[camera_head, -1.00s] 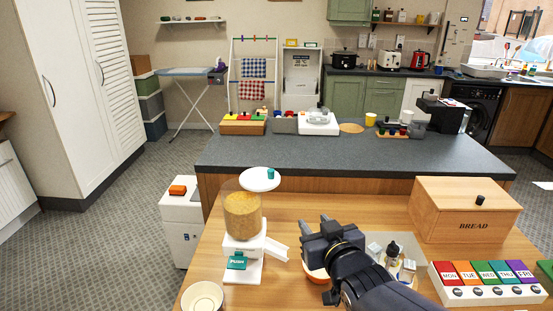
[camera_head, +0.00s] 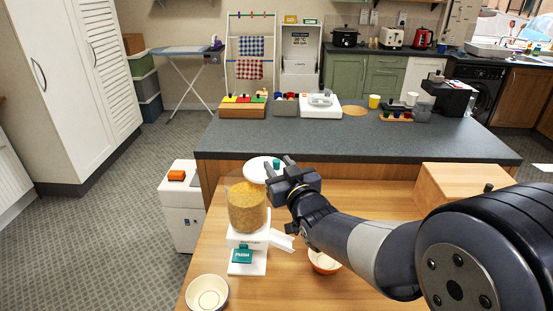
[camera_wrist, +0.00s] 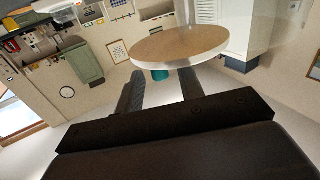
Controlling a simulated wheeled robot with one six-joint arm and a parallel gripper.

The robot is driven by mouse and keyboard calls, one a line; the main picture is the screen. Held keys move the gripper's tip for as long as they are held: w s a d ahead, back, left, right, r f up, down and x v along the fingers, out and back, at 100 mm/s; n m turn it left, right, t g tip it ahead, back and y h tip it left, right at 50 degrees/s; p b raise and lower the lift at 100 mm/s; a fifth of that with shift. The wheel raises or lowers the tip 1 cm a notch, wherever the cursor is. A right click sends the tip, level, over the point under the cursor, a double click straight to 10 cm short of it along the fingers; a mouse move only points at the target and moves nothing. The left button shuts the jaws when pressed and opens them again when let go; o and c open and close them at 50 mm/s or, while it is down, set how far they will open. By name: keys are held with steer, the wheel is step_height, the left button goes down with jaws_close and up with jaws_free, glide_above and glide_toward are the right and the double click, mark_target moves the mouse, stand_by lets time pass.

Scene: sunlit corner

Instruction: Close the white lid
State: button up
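The white lid (camera_head: 258,170) is a round disc with a teal knob (camera_head: 277,163). It sits raised above the back right of the clear jar (camera_head: 247,205) of yellow-brown grain, and the jar's mouth is not covered. The jar stands on a white dispenser base with a teal PUSH lever (camera_head: 242,256). My gripper (camera_head: 279,167) is at the lid's right edge, close to the knob. Contact cannot be told.
A cream bowl (camera_head: 207,293) stands front left and an orange bowl (camera_head: 323,263) lies under my arm. The wooden bread box (camera_head: 455,180) is partly hidden by my arm. A dark counter (camera_head: 350,138) runs behind the table. The dispenser's white chute (camera_head: 282,241) points right.

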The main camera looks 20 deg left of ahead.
steer(key=shift+x, duration=1.05)
steer(key=shift+c, duration=0.2)
jaws_close()
